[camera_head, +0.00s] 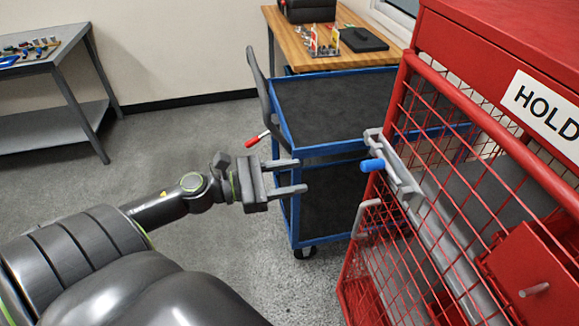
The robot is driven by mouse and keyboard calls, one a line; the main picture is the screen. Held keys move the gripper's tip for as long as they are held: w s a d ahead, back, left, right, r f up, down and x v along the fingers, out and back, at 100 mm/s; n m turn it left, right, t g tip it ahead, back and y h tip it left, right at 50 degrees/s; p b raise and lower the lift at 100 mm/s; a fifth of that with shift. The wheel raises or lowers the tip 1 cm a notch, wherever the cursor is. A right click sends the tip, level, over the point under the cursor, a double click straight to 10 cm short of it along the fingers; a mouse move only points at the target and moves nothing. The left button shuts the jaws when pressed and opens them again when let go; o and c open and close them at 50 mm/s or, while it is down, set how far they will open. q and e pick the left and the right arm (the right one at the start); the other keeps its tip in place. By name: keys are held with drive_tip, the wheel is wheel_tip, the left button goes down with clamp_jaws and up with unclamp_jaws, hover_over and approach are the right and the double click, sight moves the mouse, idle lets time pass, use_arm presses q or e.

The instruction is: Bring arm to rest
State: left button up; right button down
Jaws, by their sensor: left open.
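My left arm comes in from the lower left and reaches toward the middle of the view. My left gripper (291,177) is open and empty, its two fingers parallel and pointing right. It appears in front of the blue cart and left of a blue-tipped handle (373,165) on the red cage, with a visible gap between them in the picture. My right gripper is not in view.
A red mesh cage (440,85) marked HOLD fills the right side. A blue cart (335,105) with dark shelves stands in the middle. Behind it is a wooden bench (290,42). A grey table (52,62) stands at far left. Open floor (150,150) lies between.

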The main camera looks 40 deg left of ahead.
use_arm(q)
drive_tip(key=shift+w+f, duration=0.1)
idle(0.3)
